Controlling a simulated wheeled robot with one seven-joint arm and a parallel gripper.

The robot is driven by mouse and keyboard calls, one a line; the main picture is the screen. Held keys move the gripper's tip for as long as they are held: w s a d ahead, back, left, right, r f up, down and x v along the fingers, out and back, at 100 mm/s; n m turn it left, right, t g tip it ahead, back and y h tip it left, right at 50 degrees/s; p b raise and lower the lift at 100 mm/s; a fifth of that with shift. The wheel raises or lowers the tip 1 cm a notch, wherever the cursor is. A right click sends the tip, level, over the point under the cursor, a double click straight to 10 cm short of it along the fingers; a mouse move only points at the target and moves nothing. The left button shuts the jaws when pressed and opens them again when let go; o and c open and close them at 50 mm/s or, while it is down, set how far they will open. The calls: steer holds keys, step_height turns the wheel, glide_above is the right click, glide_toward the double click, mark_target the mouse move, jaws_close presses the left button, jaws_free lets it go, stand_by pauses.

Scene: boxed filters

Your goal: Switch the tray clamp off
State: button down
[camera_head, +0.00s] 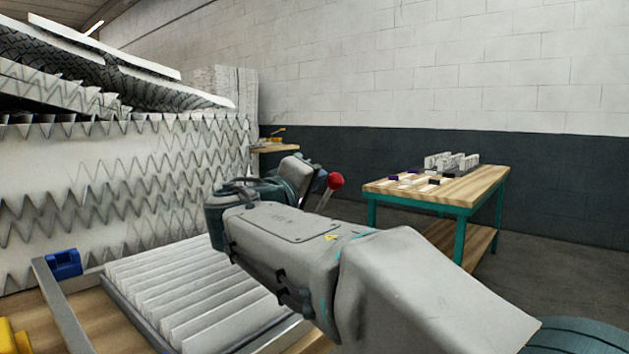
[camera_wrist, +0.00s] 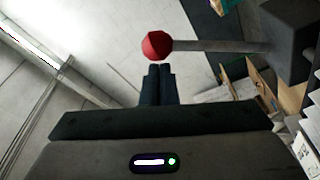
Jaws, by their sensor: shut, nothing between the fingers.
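A lever with a red ball knob (camera_head: 335,180) on a thin grey rod (camera_head: 324,199) stands beyond my arm in the head view. In the wrist view the red knob (camera_wrist: 157,46) is just past my fingertips, and its rod (camera_wrist: 220,46) runs right to a dark block (camera_wrist: 290,38). My gripper (camera_wrist: 160,68) is shut and empty, its fingertips close to the knob; I cannot tell whether they touch it. In the head view my wrist hides most of the gripper and the lever's base. A tray (camera_head: 128,311) of white pleated filters lies below my arm.
A blue clamp-like part (camera_head: 63,263) sits on the tray's metal frame (camera_head: 66,312) at left, with a yellow object (camera_head: 13,338) nearby. Stacked pleated filters (camera_head: 120,170) rise behind. A workbench (camera_head: 440,193) with small items stands right; floor beside it is clear.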

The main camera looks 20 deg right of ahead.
steer(key=s+a+p, duration=0.2)
steer(key=s+a, duration=0.2)
steer(key=a, duration=0.6)
steer(key=shift+s+a+r, duration=0.3)
steer(key=shift+a+r, duration=0.05)
